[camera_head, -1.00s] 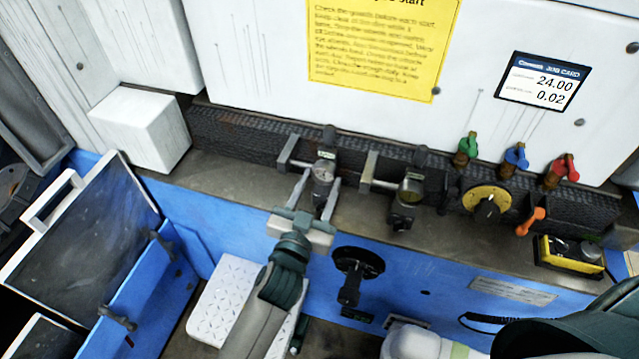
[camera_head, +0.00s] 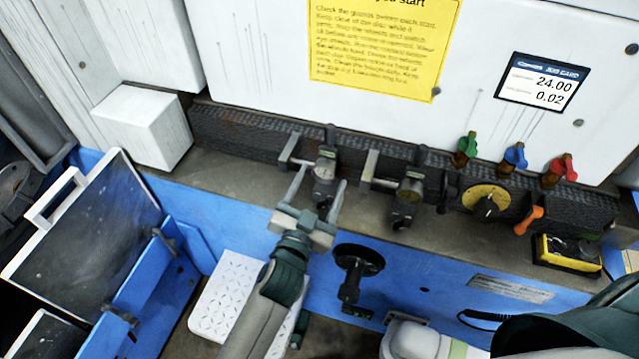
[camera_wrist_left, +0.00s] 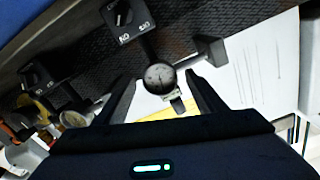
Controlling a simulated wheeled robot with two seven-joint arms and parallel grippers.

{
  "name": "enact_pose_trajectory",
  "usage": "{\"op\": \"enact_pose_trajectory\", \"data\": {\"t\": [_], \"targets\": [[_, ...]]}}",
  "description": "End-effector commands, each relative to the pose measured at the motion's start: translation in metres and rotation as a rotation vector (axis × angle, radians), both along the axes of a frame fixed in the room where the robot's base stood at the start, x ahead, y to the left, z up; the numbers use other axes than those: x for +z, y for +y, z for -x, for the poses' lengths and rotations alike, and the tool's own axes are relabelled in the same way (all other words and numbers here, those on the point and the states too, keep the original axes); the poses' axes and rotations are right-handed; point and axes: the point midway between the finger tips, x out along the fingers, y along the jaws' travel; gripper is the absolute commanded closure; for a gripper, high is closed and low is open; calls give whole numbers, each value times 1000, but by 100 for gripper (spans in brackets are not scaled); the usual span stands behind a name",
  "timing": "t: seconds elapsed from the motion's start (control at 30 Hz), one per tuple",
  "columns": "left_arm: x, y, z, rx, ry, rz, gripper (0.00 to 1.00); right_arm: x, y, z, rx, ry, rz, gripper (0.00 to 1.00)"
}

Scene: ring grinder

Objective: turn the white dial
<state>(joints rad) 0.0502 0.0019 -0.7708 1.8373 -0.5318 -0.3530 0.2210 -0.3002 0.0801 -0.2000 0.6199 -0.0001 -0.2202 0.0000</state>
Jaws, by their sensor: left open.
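The white-faced round dial (camera_head: 325,169) sits on a gauge mounted along the dark ribbed strip at the back of the ledge. It also shows in the left wrist view (camera_wrist_left: 160,77), face towards the camera, with a small pale tag beside it. My left gripper (camera_head: 323,177) is open, with one finger on each side of the dial. In the left wrist view the dial lies between the two fingers (camera_wrist_left: 158,88), with visible gaps to both.
A second gauge with a yellowish face (camera_head: 410,190) stands to the right, then a yellow dial (camera_head: 486,201). Green, blue and red valve handles (camera_head: 515,155) and an orange lever (camera_head: 529,220) are farther right. A black handwheel (camera_head: 358,261) is below.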

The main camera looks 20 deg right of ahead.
Motion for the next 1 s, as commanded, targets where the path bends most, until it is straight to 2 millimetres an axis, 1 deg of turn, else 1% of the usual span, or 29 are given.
{"op": "enact_pose_trajectory", "data": {"t": [0.17, 0.37, 0.57, 1.0], "targets": [[0, 2, 3, 0, 0, 0, 36, -1, 0, 0, 0, 0, 0, 69], [-3, 11, 16, 0, 1, 0, 36, -7, 0, 0, 0, 0, 0, 69], [-4, 30, 43, 0, 1, -1, 36, -18, 0, 0, 0, 0, 0, 69], [-4, 78, 116, -1, 2, 1, 36, -43, 0, 0, 0, -1, 0, 69]]}}
